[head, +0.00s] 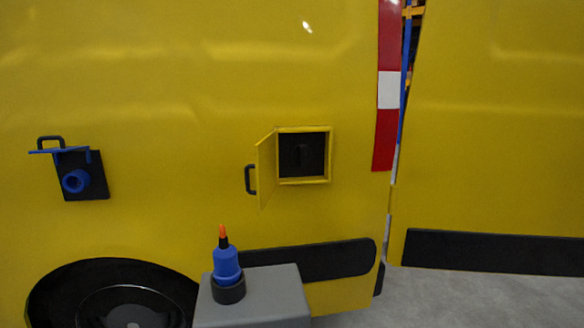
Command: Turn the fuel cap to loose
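On the yellow vehicle side, a square fuel hatch (329,157) has its yellow door (266,170) swung open to the left. A second, blue round cap (75,181) sits on a black plate (97,176) at the left, under a raised blue flap (58,151). I cannot be sure from this view which is the fuel cap, though the dark one sits in the hatch. My gripper is not in view.
A grey box (262,294) stands at the bottom centre, with a blue bottle (227,265) with an orange tip upright in a black holder on it. A black handle (250,180) sticks out from the hatch door. A wheel (130,305) is at lower left; grey floor (480,300) is at lower right.

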